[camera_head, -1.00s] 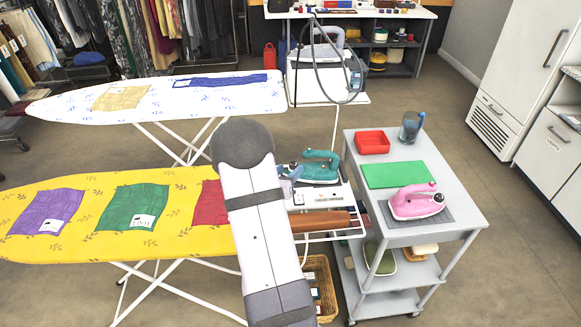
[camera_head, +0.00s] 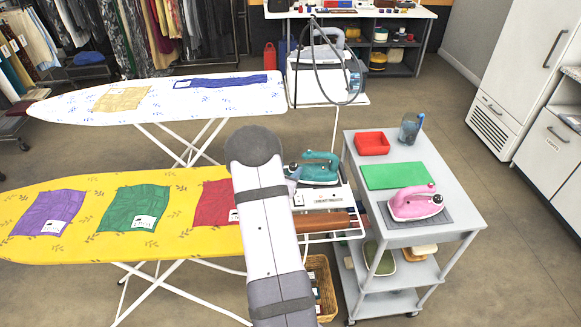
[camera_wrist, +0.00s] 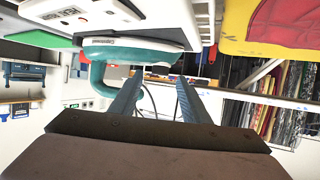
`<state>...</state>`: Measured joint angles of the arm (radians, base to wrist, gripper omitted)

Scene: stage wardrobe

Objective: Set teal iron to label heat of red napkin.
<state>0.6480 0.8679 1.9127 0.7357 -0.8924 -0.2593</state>
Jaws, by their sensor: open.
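The teal iron (camera_head: 318,172) rests on the white stand at the right end of the yellow ironing board (camera_head: 90,250). It also shows large in the wrist view (camera_wrist: 135,54), with its handle near my left finger. The red napkin (camera_head: 212,203) lies on the yellow board, left of my arm. A white label (camera_head: 234,215) on it is partly covered by my arm, and its text is unreadable. My gripper (camera_wrist: 160,88) is open and empty beside the iron. In the head view my arm mostly hides it. The iron's heat setting is too small to read.
Green (camera_head: 135,206) and purple (camera_head: 48,211) napkins lie farther left on the board. A white patterned board (camera_head: 150,113) stands behind.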

